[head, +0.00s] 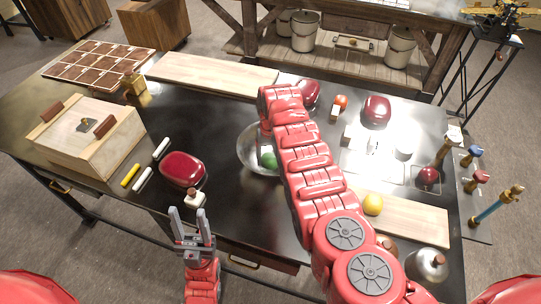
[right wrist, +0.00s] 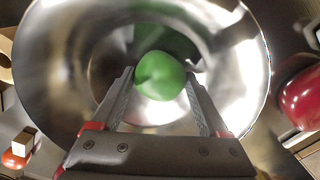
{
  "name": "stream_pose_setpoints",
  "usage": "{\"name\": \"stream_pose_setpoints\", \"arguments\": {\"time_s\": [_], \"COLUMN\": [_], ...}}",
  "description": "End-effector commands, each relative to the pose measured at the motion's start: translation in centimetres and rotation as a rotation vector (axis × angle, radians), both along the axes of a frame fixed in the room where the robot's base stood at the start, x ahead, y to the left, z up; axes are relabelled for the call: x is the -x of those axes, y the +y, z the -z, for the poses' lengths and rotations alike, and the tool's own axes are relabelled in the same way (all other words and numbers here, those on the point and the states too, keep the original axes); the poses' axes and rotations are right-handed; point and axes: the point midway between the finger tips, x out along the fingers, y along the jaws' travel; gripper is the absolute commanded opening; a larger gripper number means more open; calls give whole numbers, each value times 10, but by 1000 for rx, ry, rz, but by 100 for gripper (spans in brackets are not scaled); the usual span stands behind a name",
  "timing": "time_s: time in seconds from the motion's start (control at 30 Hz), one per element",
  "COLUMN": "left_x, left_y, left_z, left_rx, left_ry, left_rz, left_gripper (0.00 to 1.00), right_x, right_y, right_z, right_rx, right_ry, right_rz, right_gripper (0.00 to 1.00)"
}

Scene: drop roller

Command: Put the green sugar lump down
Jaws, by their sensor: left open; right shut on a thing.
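The green sugar lump (right wrist: 160,75) looks like a rounded green ball. It sits between the fingers of my right gripper (right wrist: 160,80), which is shut on it. In the head view the lump (head: 268,160) shows at the shiny metal bowl (head: 248,151), partly hidden by my right arm. In the right wrist view the bowl (right wrist: 55,75) surrounds the lump, with a green reflection inside. I cannot tell whether the lump touches the bowl's bottom. My left gripper (head: 191,214) is open and empty near the table's front edge.
A dark red oval container (head: 183,169) and a small white bottle (head: 195,198) stand left of the bowl. A wooden box (head: 88,140) is farther left. A cutting board (head: 405,218) with a yellow fruit (head: 373,204) lies right. Dark tabletop is bare around the bowl's left.

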Motion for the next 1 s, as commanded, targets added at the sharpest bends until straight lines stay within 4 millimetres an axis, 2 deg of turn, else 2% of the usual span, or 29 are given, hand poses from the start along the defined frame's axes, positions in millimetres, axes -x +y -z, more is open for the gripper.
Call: {"name": "stream_pose_setpoints", "arguments": {"time_s": [0.77,0.8,0.9,1.0], "left_x": [0,0,0,0], "left_y": [0,0,0,0], "left_z": [10,10,10,11], "left_rx": [0,0,0,0], "left_ry": [0,0,0,0], "left_rz": [0,0,0,0], "left_gripper": [50,50,50,50], "right_x": [0,0,1,1], "right_y": [0,0,0,0], "right_z": [15,15,15,15], "right_rx": [0,0,0,1], "right_ry": [0,1,2,3], "right_rz": [0,0,0,-1], "right_gripper": [16,83,100,100]}}
